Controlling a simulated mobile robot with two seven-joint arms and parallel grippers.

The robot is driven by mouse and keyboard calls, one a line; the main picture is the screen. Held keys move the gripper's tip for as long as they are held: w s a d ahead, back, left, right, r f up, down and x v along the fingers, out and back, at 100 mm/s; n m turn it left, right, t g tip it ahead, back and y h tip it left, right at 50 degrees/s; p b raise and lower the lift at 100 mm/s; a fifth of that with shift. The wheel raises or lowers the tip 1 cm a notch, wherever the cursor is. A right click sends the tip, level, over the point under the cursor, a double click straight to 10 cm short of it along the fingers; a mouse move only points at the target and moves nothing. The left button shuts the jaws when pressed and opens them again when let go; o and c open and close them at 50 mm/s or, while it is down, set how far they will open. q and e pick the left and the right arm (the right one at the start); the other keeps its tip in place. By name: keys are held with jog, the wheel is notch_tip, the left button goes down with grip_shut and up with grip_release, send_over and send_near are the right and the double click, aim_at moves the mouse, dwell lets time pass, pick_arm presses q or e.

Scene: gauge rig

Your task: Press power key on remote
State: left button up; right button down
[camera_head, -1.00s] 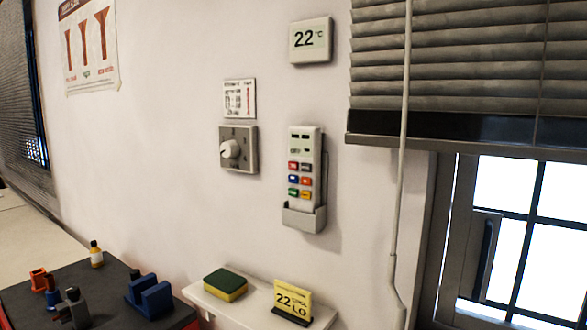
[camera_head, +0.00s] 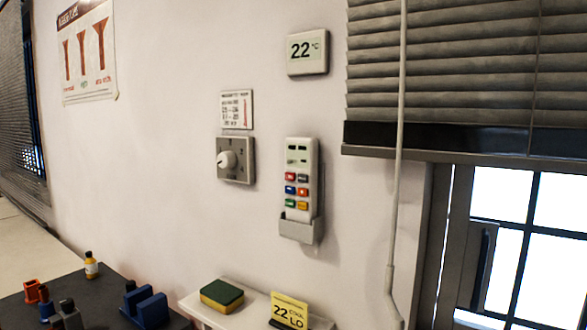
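The white remote (camera_head: 300,178) sits upright in a grey wall holder (camera_head: 298,230) in the middle of the view. It has small dark display marks at the top and several coloured keys, red, blue, orange and green, in two columns below. The key labels are too small to read, so I cannot tell which is the power key. Neither of my grippers shows in the view, and nothing touches the remote.
Below, a shelf (camera_head: 259,309) holds a sponge (camera_head: 221,295) and a yellow card (camera_head: 289,309). A blind cord (camera_head: 397,170) hangs to the right.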

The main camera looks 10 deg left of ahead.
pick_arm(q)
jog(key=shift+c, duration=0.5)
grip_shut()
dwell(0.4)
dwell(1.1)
